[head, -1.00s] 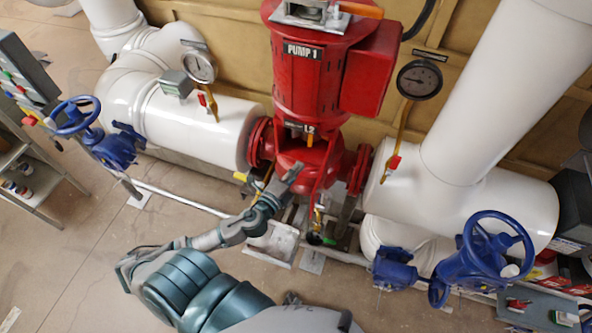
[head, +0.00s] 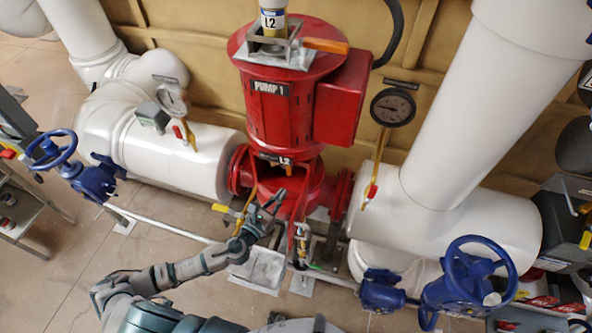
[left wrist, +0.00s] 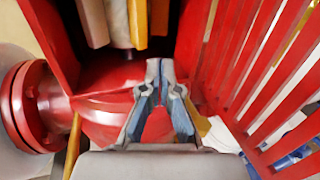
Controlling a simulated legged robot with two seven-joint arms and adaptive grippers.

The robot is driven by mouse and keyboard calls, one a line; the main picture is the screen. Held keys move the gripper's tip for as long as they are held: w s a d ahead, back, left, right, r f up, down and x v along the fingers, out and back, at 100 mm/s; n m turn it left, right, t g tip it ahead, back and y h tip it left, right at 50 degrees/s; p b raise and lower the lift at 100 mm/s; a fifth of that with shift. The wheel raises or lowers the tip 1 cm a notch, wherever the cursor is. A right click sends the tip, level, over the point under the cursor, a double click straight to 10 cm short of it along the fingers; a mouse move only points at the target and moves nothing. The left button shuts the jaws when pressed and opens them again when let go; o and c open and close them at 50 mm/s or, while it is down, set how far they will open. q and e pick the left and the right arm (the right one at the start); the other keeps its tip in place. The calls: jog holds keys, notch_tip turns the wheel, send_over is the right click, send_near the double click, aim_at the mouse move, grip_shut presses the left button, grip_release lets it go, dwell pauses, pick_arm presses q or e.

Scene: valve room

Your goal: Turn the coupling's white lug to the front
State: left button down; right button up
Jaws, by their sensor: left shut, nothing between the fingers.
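The red pump (head: 282,105) labelled PUMP 1 stands upright in the middle of the head view. Below its motor is a dark opening (head: 270,170); the coupling is too small to make out there. In the left wrist view a grey shaft (left wrist: 119,24) hangs at the top, with a pale block (left wrist: 92,20) left of it and an orange-yellow piece (left wrist: 138,22) on its right. I cannot tell which is the white lug. My left gripper (head: 275,198) is shut and empty, just in front of the opening; its tips (left wrist: 160,66) point towards the shaft. My right gripper is out of view.
A slatted red guard (left wrist: 250,70) stands close on the right in the left wrist view. A red flange (left wrist: 32,105) is on the left. In the head view, white pipes (head: 175,150) flank the pump, with blue valve wheels (head: 478,268) at the front right and front left.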

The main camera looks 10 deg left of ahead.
pick_arm(q)
jog(key=x, duration=0.4)
jog(key=shift+w+d+r+p, duration=0.15)
jog(key=shift+d+p, duration=0.05)
jog(key=shift+p, duration=0.1)
jog(key=x, duration=0.5)
jog(key=shift+w+d+p, duration=0.25)
jog(key=shift+d+p, duration=0.05)
jog(key=shift+d, duration=0.05)
jog(key=shift+w+d, duration=0.1)
jog(key=shift+w, duration=0.15)
jog(key=shift+w+f, duration=0.2)
jog(key=shift+f, duration=0.05)
jog(key=shift+w+d+r+n+y+p, duration=0.1)
jog(key=shift+w+n+y+p, duration=0.05)
jog(key=shift+n+y+p, duration=0.3)
jog(key=shift+w+d+n+y+p, duration=0.15)
jog(key=shift+n+y+p, duration=0.1)
jog(key=shift+y+p, duration=0.3)
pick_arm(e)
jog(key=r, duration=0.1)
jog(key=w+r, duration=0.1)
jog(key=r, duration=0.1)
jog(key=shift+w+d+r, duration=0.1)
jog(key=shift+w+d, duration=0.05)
pick_arm(q)
jog(key=shift+d, duration=0.1)
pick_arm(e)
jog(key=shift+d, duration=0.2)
